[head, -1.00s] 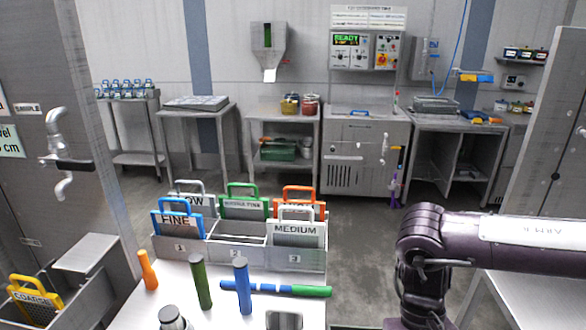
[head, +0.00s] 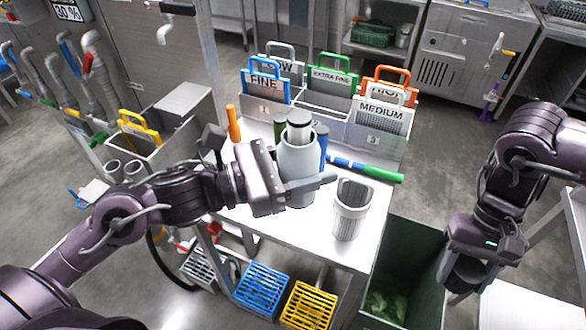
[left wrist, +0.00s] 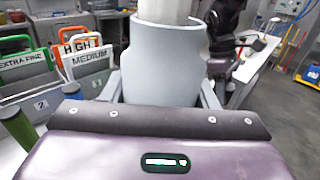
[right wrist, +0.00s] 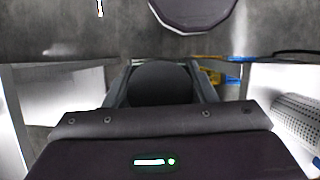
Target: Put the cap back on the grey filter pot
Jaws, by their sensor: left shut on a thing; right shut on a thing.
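The grey filter pot (head: 296,172) stands upright at the white table's near part. A pale cylinder with a dark top (head: 299,124) sticks up out of its mouth; it also shows in the left wrist view (left wrist: 166,10). My left gripper (head: 308,186) is shut around the pot's body; in the left wrist view its fingers flank the pot (left wrist: 165,65). My right gripper (head: 466,262) is at the right, away from the pot. It is shut on a round black piece, apparently the cap (right wrist: 162,84), which hangs below it in the head view.
A perforated grey cup (head: 350,210) stands right of the pot. A blue-green rod (head: 364,168) lies behind the cup. Labelled cards (head: 382,115) fill a rack at the back. A dark bin (head: 412,262) with greens lies between table and right gripper.

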